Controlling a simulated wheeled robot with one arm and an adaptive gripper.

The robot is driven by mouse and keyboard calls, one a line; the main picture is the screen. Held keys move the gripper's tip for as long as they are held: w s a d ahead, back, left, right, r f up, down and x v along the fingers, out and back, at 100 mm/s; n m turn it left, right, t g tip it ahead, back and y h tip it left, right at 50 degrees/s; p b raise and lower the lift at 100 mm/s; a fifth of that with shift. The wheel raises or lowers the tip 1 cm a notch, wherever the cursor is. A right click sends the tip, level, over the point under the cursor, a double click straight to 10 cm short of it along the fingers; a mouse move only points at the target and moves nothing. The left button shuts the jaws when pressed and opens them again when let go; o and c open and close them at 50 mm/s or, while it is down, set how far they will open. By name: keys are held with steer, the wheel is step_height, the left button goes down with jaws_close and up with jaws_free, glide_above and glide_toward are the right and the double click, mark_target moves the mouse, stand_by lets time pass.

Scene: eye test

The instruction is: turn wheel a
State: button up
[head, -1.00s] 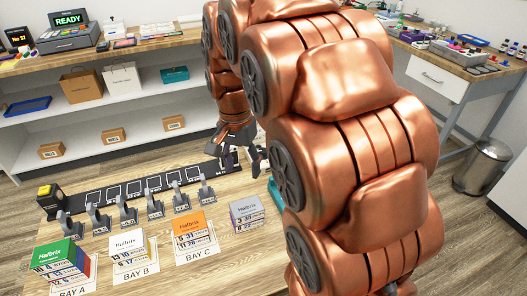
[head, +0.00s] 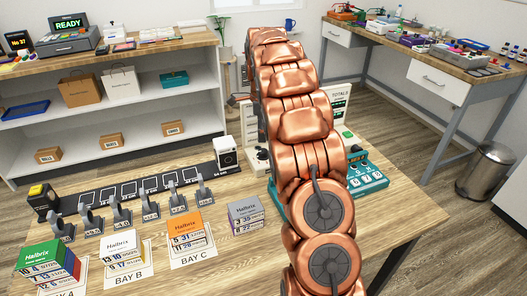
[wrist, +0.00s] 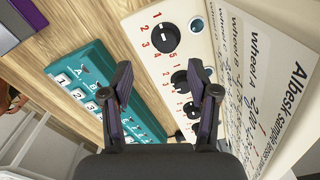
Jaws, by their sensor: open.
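A cream panel (wrist: 142,22) with a row of black round dials spans the upper middle of the wrist view. The nearest dial to the top (wrist: 165,40) has red numbers around it and a short white mark. A second dial (wrist: 180,80) shows below it, and a third is partly hidden by my right finger. I cannot read which dial is wheel A. In the head view my arm hides the gripper and most of the panel.
The teal keypad (head: 366,180) lies right of my arm. A white device (head: 226,153) stands at the end of a black strip (head: 130,188). Several small boxes, including a grey one (head: 246,217), stand at the table's front left. The front right tabletop is clear.

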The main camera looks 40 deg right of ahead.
mark_target(263, 151)
steer(key=shift+w+d+f+m, duration=0.2)
steer(key=shift+d+f+m, duration=0.15)
steer(key=shift+d, duration=0.1)
steer(key=shift+f, duration=0.15)
step_height(263, 151, down, 8)
steer(key=shift+r+p, duration=0.25)
steer(key=shift+p, duration=0.3)
